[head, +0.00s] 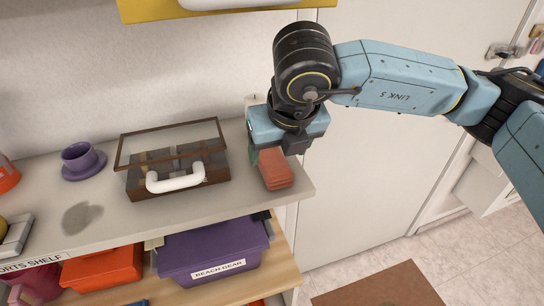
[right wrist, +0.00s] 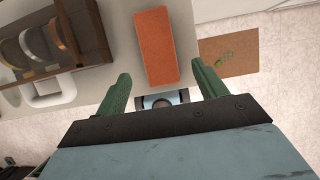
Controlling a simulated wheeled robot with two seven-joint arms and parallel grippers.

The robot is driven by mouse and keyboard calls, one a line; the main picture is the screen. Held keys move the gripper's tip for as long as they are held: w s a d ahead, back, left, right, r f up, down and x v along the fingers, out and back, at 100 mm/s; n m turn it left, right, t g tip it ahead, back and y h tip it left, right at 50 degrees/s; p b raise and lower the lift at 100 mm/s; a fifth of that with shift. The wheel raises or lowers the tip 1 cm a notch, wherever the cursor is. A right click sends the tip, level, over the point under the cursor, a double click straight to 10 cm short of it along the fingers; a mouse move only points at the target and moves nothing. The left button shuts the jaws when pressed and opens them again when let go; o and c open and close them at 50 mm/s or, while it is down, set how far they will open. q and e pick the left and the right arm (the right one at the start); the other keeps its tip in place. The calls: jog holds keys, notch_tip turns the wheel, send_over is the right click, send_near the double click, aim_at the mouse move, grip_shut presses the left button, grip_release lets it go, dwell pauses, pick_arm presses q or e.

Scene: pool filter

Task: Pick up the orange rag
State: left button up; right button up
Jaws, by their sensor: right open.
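The orange rag (head: 275,169) is a folded, block-like piece lying on the grey shelf top (head: 105,225) near its right end. My right gripper (head: 278,150) is above it, pointing down, and hides its far part in the head view. In the right wrist view the rag (right wrist: 155,47) lies ahead of the spread green fingers (right wrist: 161,72), lined up with the gap between them. The fingers are open with nothing held, and I see no contact with the rag. My left gripper is not in view.
A glass-lidded brown case (head: 172,165) with a white handle stands left of the rag, with a small gap between. A purple cup on a saucer (head: 80,160) is farther left. Below are a purple beach gear bin (head: 212,252) and an orange bin (head: 102,268). A yellow shelf (head: 150,10) hangs above.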

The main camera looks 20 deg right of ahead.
aim_at(273, 159)
jog(key=shift+w, duration=0.45)
jog(key=p+x, duration=0.1)
jog(key=x, duration=0.4)
jog(key=shift+w, duration=0.25)
jog(key=shift+c, duration=0.3)
jog(key=c, duration=1)
